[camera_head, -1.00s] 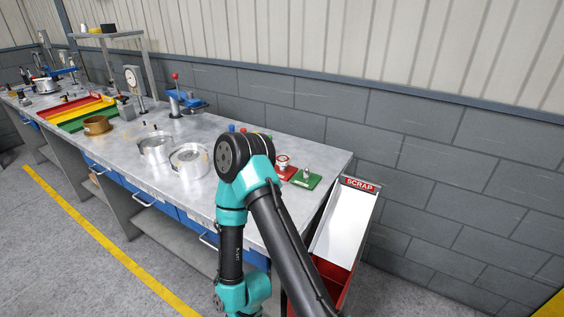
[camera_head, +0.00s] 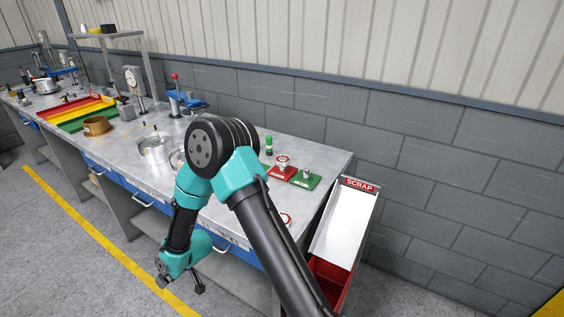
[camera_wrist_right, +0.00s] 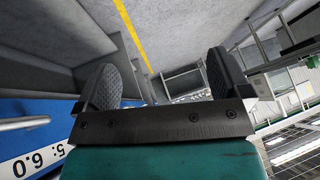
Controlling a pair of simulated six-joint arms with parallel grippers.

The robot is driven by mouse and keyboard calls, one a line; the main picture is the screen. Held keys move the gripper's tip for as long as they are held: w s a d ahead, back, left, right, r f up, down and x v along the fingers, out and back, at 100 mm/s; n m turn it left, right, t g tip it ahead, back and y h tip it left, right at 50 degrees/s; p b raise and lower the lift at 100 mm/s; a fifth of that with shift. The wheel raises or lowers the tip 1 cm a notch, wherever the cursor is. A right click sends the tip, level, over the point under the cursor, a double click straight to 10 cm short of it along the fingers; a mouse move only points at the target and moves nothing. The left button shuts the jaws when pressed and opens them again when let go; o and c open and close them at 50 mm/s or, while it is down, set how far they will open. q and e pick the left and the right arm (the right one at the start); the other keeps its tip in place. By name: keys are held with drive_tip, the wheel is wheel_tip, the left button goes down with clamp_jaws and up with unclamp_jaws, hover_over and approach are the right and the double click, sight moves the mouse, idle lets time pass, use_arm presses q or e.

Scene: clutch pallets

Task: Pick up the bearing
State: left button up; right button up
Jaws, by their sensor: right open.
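I cannot pick out the bearing with certainty. A small ring-shaped metal part (camera_head: 282,161) sits on a red plate on the bench, beside a small metal part (camera_head: 305,172) on a green plate. Another small red and white round item (camera_head: 287,218) shows partly behind my arm, near the bench's front edge. My right gripper is open and empty in the wrist view (camera_wrist_right: 162,82), its two dark ridged fingers well apart. It hangs out in front of the bench, over the floor, low and away from these parts. My left gripper is in no view.
The grey bench (camera_head: 128,172) holds round metal housings (camera_head: 153,148), a brown ring (camera_head: 96,125), coloured trays (camera_head: 75,118) and a blue press (camera_head: 184,101). A scrap chute (camera_head: 343,225) stands at the bench's right end. A block wall runs behind.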

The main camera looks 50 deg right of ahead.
drive_tip(key=w+r+n+t, duration=0.2)
drive_tip(key=w+r+n, duration=0.2)
drive_tip(key=w+r, duration=0.7)
drive_tip(key=w+d+r+n+g+h, duration=0.1)
drive_tip(key=w+d+r+n+h, duration=0.2)
drive_tip(key=d+r, duration=0.5)
drive_tip(key=s+d+r+n+g+h, duration=0.2)
drive_tip(key=s+d+r+n, duration=0.1)
drive_tip(key=d, duration=1)
drive_tip(key=s+d+r+n+g+h, duration=0.2)
drive_tip(key=s+d+r, duration=0.4)
drive_tip(key=d, duration=0.6)
drive_tip(key=s+d+r+n+g+h, duration=0.1)
drive_tip(key=s+d+r+n, duration=0.3)
drive_tip(key=d, duration=0.9)
wheel_tip(320, 180, up, 3)
drive_tip(key=shift+s+d+f+n+g+h, duration=0.1)
drive_tip(key=shift+s+d+n+g+h, duration=0.15)
drive_tip(key=shift+d+n+g+h, duration=0.2)
drive_tip(key=shift+a, duration=0.1)
hover_over(278, 161)
wheel_tip(278, 161, down, 11)
drive_tip(key=shift+s+f, duration=0.15)
drive_tip(key=shift+f, duration=0.05)
